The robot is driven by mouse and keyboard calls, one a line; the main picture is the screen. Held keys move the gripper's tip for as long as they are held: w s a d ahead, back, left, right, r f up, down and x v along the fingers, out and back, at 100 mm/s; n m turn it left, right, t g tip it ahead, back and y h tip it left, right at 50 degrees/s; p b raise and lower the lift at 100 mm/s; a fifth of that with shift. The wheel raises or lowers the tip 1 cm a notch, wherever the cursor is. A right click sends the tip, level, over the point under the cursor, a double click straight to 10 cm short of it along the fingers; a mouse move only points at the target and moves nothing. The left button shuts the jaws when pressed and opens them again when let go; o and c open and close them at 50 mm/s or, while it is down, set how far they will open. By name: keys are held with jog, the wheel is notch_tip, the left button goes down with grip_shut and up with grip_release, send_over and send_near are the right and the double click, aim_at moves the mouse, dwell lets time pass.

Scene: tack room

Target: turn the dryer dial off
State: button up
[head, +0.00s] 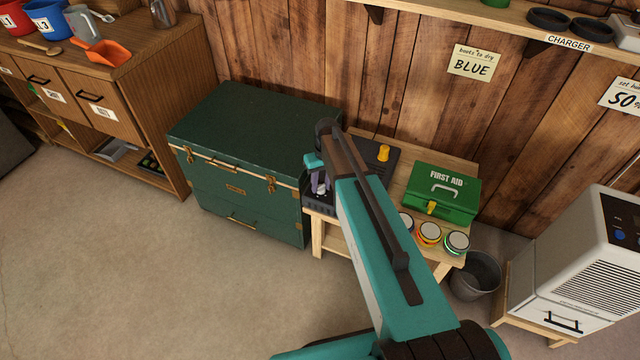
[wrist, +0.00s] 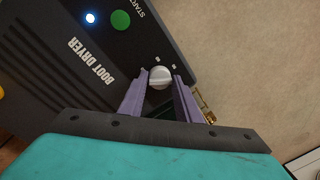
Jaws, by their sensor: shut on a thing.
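A green button (wrist: 120,20) by the word "START" and a lit blue light (wrist: 90,18) show on the panel. In the head view the dryer (head: 372,170) stands on a wooden bench, partly hidden by my arm. My gripper (head: 319,182) is at its left front corner. I cannot read the dial's setting.
A green trunk (head: 245,150) stands close left of the bench (head: 318,238). On the bench's right are a green first aid box (head: 442,195) and small round tins (head: 429,233). A grey bin (head: 476,277) stands on the right. The floor at left is clear.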

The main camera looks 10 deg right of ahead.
jog(key=n, duration=0.6)
jog(key=shift+w+d+r, duration=0.1)
jog(key=shift+w+d, duration=0.05)
jog(key=shift+w, duration=0.2)
jog(key=shift+n, duration=0.3)
jog(key=o, duration=0.8)
jog(key=shift+o, duration=1)
jog(key=shift+s, duration=0.1)
notch_tip(320, 180, up, 14)
jog(key=shift+w+d+f, duration=0.2)
jog(key=shift+w+d, duration=0.1)
jog(key=shift+w, duration=0.05)
